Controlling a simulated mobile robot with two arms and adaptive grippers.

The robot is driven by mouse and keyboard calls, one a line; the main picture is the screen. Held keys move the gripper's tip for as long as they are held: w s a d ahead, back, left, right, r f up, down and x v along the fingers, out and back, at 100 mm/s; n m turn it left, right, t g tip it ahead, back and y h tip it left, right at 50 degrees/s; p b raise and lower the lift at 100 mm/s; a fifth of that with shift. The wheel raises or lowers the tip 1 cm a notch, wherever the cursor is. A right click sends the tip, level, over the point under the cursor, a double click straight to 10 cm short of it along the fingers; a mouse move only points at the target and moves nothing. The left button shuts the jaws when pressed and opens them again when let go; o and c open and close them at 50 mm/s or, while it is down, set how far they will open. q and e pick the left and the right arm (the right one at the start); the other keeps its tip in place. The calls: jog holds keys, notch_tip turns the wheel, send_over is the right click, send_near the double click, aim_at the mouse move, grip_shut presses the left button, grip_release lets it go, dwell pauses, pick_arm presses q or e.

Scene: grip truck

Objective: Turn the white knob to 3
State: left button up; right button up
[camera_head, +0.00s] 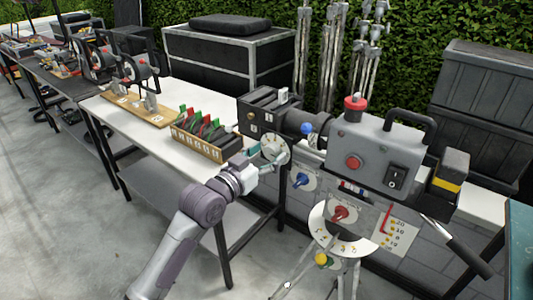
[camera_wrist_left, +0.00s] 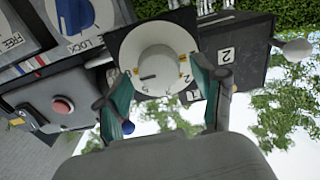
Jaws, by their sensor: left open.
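The white knob (camera_wrist_left: 158,62) faces me in the left wrist view, a round dial on a dark square plate with a short dark mark on its face and small yellow tags near its rim. In the head view the knob (camera_head: 271,148) is partly hidden behind my left gripper (camera_head: 266,163). My right gripper is not in view.
A grey box with a red button (camera_head: 353,162) and a blue knob (camera_head: 300,181) are to the right. A red knob on a white dial (camera_head: 318,217) is lower. A white table (camera_head: 165,155) holds a wooden tray of colored cards (camera_head: 205,152). Tripods stand behind.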

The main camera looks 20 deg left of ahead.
pick_arm(q)
jog(key=c, duration=1.2)
jog(key=shift+o, duration=0.2)
jog(key=shift+a+r+n+p, duration=0.1)
jog(key=shift+r+n+p, duration=0.1)
jog(key=shift+n+p, duration=1.55)
jog(key=n+p, duration=0.2)
jog(key=n, duration=0.2)
jog(key=shift+n+p, duration=0.35)
jog(key=shift+p, duration=0.05)
jog(key=n+p, duration=0.2)
jog(key=n, duration=0.2)
jog(key=shift+a+f+n, duration=0.1)
jog(key=shift+f+n, duration=0.05)
jog(key=shift+n, duration=0.15)
jog(key=n+p, duration=0.1)
jog(key=n, duration=0.1)
jog(key=n+p, duration=0.1)
jog(key=n, duration=0.1)
jog(key=shift+w+f+n, duration=0.1)
jog(key=shift+f+n, duration=0.1)
jog(key=shift+n, duration=0.2)
jog(key=o, duration=1.2)
jog(key=shift+c, duration=0.2)
